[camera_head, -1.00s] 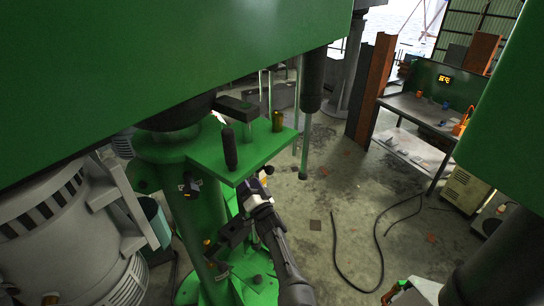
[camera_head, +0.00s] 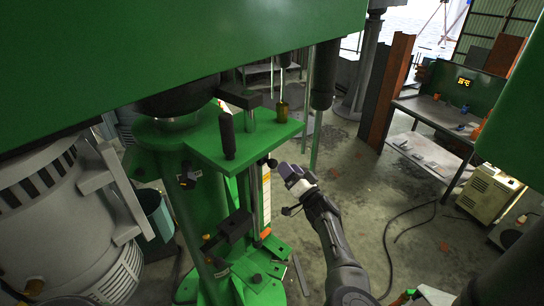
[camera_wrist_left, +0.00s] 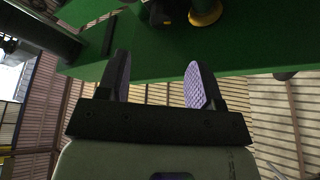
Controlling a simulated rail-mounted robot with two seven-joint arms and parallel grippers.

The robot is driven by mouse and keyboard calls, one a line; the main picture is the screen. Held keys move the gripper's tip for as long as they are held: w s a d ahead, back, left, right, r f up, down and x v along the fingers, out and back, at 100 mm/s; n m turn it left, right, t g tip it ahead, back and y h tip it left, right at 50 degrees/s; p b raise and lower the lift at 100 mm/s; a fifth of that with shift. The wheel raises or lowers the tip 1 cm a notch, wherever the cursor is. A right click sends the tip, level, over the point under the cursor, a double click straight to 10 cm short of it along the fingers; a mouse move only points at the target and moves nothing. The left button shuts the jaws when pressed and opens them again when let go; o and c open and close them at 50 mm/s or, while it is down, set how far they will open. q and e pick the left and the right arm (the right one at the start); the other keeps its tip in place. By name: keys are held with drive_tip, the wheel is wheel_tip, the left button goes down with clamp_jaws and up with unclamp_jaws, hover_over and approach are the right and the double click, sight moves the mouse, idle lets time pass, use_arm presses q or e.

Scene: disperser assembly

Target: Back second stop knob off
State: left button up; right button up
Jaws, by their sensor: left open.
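The green disperser's plate (camera_head: 245,140) carries an upright black handle (camera_head: 227,135) and a brass-coloured knob (camera_head: 281,112) at its right corner. A small black round knob (camera_head: 272,163) sticks out at the plate's right edge. Another black knob (camera_head: 188,181) is on the column to the left. I cannot tell for sure which is the second stop knob. My left gripper (camera_head: 290,174) is just right of the black round knob, apart from it. In the left wrist view its purple-padded fingers (camera_wrist_left: 160,82) are open and empty, below the green plate (camera_wrist_left: 190,55). My right gripper is out of view.
A vertical rod (camera_head: 313,105) hangs right of the plate. A grey motor (camera_head: 60,215) stands at the left. A workbench (camera_head: 435,115) stands far right. Hoses (camera_head: 390,235) lie on the floor. The floor right of my left arm is mostly clear.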

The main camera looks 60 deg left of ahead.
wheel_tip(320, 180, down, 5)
drive_tip(key=b, duration=0.4)
use_arm(q)
drive_tip(key=shift+p+x, duration=2.2)
drive_tip(key=shift+x, duration=2.8)
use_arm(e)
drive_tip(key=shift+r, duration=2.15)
